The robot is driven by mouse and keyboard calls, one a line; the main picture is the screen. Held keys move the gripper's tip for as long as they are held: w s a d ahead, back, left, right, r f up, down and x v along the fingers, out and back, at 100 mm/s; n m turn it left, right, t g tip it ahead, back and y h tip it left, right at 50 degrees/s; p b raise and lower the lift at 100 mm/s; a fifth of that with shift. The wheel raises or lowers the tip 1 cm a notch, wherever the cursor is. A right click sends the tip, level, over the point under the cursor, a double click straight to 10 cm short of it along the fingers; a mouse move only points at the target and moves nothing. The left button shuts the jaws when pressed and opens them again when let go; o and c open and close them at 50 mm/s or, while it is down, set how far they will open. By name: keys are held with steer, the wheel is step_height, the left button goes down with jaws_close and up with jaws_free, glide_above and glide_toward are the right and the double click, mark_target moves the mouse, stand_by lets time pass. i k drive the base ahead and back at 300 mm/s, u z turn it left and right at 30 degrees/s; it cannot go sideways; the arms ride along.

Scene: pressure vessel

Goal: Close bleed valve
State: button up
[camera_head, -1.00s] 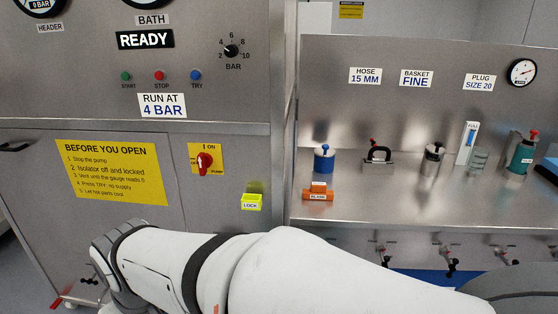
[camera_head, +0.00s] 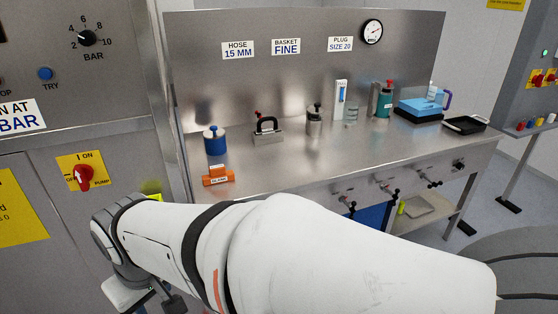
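No valve in the head view carries a readable bleed label. Several small valves with dark handles sit along the bench's front panel; the left one (camera_head: 346,201), the middle one (camera_head: 388,188) and one further right (camera_head: 430,179) show most clearly. I cannot tell which, if any, is the bleed valve, or whether they are open. My white arm crosses the lower picture, bending down at the left. Part of what looks like my gripper (camera_head: 160,297) shows at the bottom edge, well left of these valves. Its fingers are mostly hidden, and I see nothing held.
The steel bench (camera_head: 290,165) bears a blue canister (camera_head: 215,141), an orange block (camera_head: 218,176), a black-handled clamp (camera_head: 267,129), a blue box (camera_head: 418,109) and a black tray (camera_head: 464,125). The control cabinet with a red pump switch (camera_head: 82,176) stands left. Floor shows at right.

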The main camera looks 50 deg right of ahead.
mark_target(396, 190)
steer(key=z, duration=2.75)
steer(key=k, duration=0.45)
steer(key=u, duration=0.2)
steer(key=i, duration=1.35)
steer(key=z, duration=0.35)
